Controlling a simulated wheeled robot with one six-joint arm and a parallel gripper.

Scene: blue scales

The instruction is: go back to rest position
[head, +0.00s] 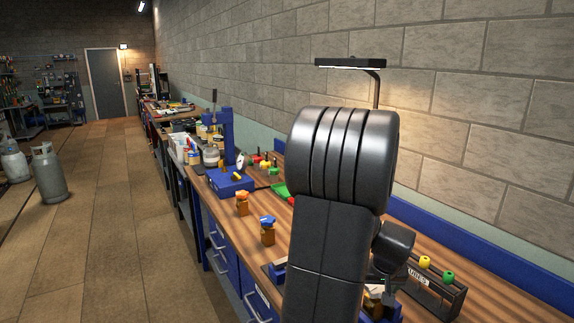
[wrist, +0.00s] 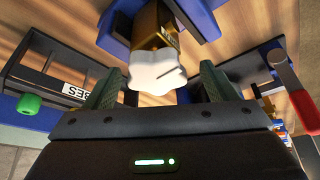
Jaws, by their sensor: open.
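My gripper shows in the wrist view (wrist: 160,76), its two dark green fingers spread apart. A brass-coloured piece with a white lobed top (wrist: 157,68) is between or just beyond the fingertips, with no clear finger contact visible. It sits at a blue fixture (wrist: 200,18). In the head view my arm fills the middle and hides most of my gripper and the bench under it. The blue scales (head: 229,140) stand farther along the bench, to the left of my arm.
Brass-coloured pieces with an orange top (head: 242,205) and a blue top (head: 267,233) stand on the bench. A dark rack (head: 440,296) with yellow and green knobs is right of my arm. A lamp (head: 350,63) rises behind.

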